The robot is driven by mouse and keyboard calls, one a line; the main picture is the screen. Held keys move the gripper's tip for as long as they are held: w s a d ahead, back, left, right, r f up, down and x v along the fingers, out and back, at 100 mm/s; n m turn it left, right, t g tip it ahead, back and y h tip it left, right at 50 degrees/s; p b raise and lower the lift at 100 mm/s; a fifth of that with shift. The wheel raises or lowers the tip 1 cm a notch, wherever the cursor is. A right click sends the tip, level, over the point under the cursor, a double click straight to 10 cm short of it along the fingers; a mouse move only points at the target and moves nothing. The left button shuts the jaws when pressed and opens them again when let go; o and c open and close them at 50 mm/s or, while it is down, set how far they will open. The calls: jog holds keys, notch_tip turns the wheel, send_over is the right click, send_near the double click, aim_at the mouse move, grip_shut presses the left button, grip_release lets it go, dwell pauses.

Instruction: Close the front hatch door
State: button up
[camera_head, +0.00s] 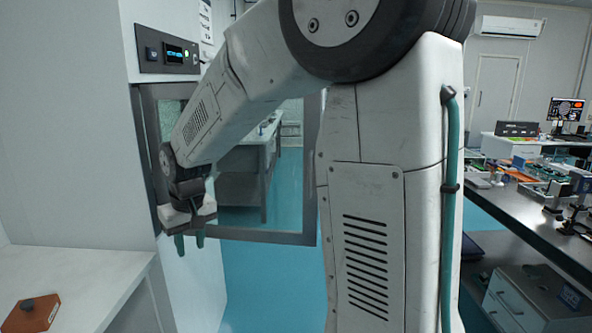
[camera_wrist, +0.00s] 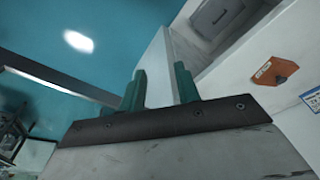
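The hatch door (camera_head: 312,165) is a grey-framed glass panel. It stands swung out from the white wall, and floor and furniture show through its glass. The hatch frame (camera_head: 150,150) on the wall is partly hidden by my arm. My gripper (camera_head: 188,243) points down near the door's lower left corner, close to the wall. In the wrist view its two teal fingers (camera_wrist: 160,88) are apart with nothing held between them. I cannot tell whether the gripper touches the door or frame. A grey bar (camera_wrist: 60,78), probably the door's lower edge, crosses the left of the wrist view.
A control panel (camera_head: 167,54) is above the hatch. A white table (camera_head: 85,280) with an orange block (camera_head: 32,312) stands at lower left. A dark optical bench (camera_head: 520,225) with equipment is at right. Blue floor (camera_head: 265,285) is clear below the door.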

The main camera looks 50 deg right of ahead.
jog(key=s+d+r+m+t+h, duration=0.1)
jog(key=d+r+m, duration=0.1)
jog(key=d+r, duration=0.3)
jog(key=s+d+r+m, duration=0.1)
jog(key=d+r, duration=0.2)
jog(key=d, duration=0.4)
notch_tip(320, 180, up, 9)
jog(key=m+h, duration=0.2)
jog(key=m, duration=0.3)
send_over(310, 170)
jog(key=s+a, duration=0.2)
jog(key=shift+w+d, duration=0.2)
jog(key=shift+d, duration=0.05)
jog(key=x, duration=0.7)
grip_shut()
jog(key=shift+a, duration=0.15)
